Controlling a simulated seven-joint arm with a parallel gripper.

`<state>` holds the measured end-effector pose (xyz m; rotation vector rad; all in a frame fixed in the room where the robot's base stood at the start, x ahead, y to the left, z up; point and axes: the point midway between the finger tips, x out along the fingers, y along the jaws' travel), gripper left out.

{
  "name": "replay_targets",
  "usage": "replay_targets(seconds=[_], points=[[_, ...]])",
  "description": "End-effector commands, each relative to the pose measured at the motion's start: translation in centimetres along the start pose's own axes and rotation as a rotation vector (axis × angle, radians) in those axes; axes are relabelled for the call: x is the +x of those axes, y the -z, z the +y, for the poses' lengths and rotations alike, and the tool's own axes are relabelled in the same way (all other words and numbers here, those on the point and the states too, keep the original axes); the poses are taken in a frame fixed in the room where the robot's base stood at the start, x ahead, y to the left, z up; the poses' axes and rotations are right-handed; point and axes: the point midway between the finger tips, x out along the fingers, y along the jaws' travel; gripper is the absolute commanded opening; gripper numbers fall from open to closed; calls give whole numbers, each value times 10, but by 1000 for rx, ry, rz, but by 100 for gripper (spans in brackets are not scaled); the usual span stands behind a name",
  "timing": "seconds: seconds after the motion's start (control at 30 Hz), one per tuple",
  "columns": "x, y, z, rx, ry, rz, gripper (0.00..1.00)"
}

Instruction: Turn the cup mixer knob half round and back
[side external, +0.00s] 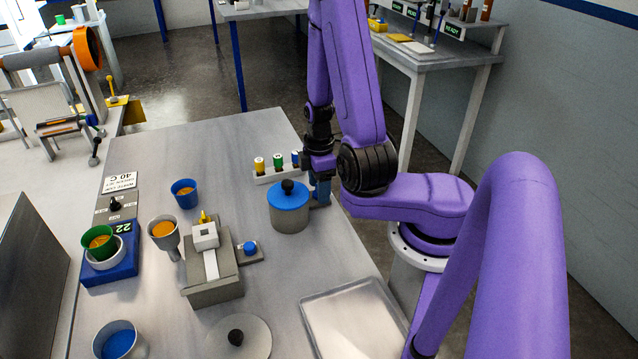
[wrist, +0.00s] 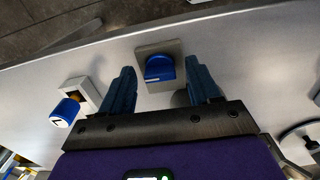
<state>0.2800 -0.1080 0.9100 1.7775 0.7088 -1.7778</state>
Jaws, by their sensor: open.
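A blue knob (wrist: 160,69) on a square grey plate (wrist: 146,50) shows in the wrist view, near the table's edge. My gripper (wrist: 160,75) is open, with one finger on each side of the knob in the picture and a gap on both sides. I cannot tell whether the fingertips are down at its height. In the side view my gripper (side external: 320,190) points down just behind and right of a grey pot (side external: 290,220) with a blue lid. The knob by the gripper is hidden or not clear there.
A rack with several capped vials (side external: 279,162) stands close left of my gripper; its blue cap (wrist: 64,112) shows in the wrist view. Another blue knob (side external: 250,247) sits beside a grey device (side external: 213,281). A metal tray (side external: 355,325) lies in front. Cups stand further left.

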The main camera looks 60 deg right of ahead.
Motion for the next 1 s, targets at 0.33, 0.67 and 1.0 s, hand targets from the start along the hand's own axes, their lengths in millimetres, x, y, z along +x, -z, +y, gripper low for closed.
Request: replay_targets(seconds=[0.33, 0.67, 1.0], points=[[-18, 0, 2, -1, -6, 0, 62], [-58, 0, 1, -1, -7, 0, 62], [-103, 0, 2, 0, -8, 0, 62]])
